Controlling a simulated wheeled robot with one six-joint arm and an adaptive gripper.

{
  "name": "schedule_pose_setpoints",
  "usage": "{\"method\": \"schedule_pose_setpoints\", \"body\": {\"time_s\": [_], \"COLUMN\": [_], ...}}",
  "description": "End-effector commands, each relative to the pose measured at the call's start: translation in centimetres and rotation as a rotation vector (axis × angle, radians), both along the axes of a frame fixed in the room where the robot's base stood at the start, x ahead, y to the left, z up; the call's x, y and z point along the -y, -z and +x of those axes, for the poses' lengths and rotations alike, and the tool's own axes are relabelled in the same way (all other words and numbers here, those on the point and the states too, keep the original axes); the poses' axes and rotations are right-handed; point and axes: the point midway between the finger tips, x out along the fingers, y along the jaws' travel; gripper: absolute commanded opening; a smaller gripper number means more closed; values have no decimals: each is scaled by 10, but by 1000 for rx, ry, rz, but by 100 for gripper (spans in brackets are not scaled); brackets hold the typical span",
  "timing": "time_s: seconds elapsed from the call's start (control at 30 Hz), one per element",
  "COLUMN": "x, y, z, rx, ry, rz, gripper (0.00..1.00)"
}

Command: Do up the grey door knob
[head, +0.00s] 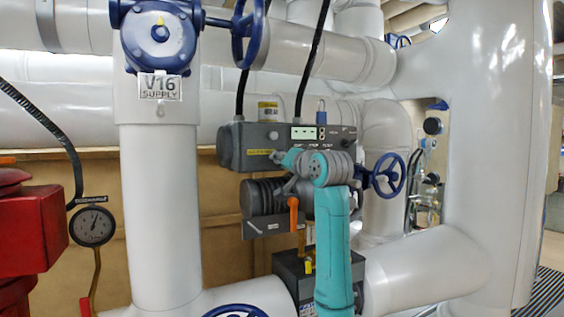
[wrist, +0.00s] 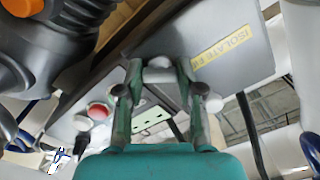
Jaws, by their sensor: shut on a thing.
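A small grey knob (wrist: 159,68) shows between my fingertips in the wrist view, on the face of a grey control box (wrist: 235,40). My gripper (wrist: 160,72) has its two fingers closed in on the knob from both sides. In the head view, my gripper (head: 284,158) is at the lower front of the same grey box (head: 238,145). There my gripper and wrist hide most of the knob. How far the knob is turned cannot be told.
A yellow "ISOLATE" label (wrist: 224,42) is beside the knob. A red button (wrist: 99,110) and a green display (wrist: 150,121) are on the box. Below it are a grey actuator with an orange lever (head: 293,214) and, to the right, a blue handwheel (head: 388,175). White pipes crowd both sides.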

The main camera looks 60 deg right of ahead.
Motion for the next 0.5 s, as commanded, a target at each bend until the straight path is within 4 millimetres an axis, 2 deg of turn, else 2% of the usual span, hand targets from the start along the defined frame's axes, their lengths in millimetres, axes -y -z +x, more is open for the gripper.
{"method": "schedule_pose_setpoints", "body": {"time_s": [0.5], "x": [0], "y": [0], "z": [0], "rx": [256], "ry": [1], "rz": [418], "gripper": [2]}}
